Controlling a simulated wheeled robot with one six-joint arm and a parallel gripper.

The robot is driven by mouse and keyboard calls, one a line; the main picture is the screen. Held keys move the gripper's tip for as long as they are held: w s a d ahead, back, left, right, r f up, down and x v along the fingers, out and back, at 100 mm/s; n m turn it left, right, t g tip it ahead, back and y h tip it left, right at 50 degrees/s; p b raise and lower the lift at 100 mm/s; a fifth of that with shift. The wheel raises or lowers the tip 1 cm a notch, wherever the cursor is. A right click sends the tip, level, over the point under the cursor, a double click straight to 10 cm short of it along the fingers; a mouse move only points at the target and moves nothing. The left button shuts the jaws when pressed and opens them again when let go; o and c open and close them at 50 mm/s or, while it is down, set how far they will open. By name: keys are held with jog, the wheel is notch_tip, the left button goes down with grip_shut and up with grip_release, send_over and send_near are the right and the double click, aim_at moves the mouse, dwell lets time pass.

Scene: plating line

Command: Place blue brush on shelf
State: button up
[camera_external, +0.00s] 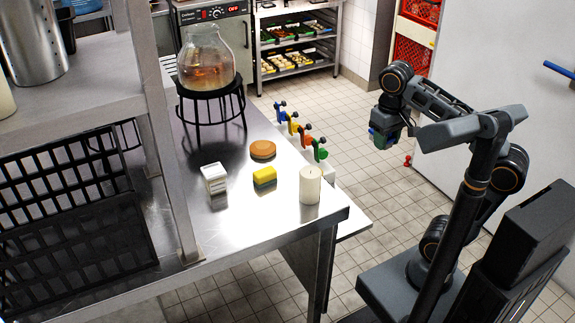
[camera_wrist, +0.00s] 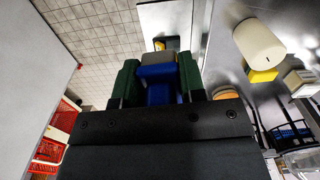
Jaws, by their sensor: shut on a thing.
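My gripper (camera_external: 384,136) is raised in the air over the floor, right of the steel table, in the external view. In the wrist view my gripper (camera_wrist: 158,82) has its green fingers shut on a blue brush (camera_wrist: 158,93), a blue piece with a grey part. In the external view a little of the blue brush (camera_external: 374,137) shows at the gripper; most of it is hidden. A metal shelf (camera_external: 98,106) stands over the table at the left, with a steel pot and part of a pale object on it.
The steel table (camera_external: 235,220) holds a candle (camera_external: 310,186), a yellow-blue sponge (camera_external: 264,176), a round brown item (camera_external: 263,149), a white block (camera_external: 214,178) and a glass jar (camera_external: 207,58) on a black stand. Several coloured holders (camera_external: 303,135) line its right edge. A shelf post (camera_external: 170,150) rises at left.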

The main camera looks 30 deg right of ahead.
notch_tip(320, 180, down, 28)
jog(key=w+a+f+b, duration=0.1)
jog(key=w+f, duration=0.2)
jog(key=w, duration=0.1)
jog(key=w+a+f+b, duration=0.1)
jog(key=w+a+f, duration=0.1)
jog(key=w+f, duration=0.1)
jog(key=w+a+f+b, duration=0.1)
jog(key=w+a+f, duration=0.1)
jog(key=w+f, duration=0.2)
jog(key=shift+w+b, duration=0.35)
jog(key=shift+w, duration=0.35)
jog(key=shift+w+a+f, duration=0.1)
jog(key=shift+w+f, duration=0.2)
jog(key=shift+f, duration=0.15)
jog(key=shift+w+f+b, duration=0.1)
jog(key=shift+f+b, duration=0.45)
jog(key=shift+f, duration=1)
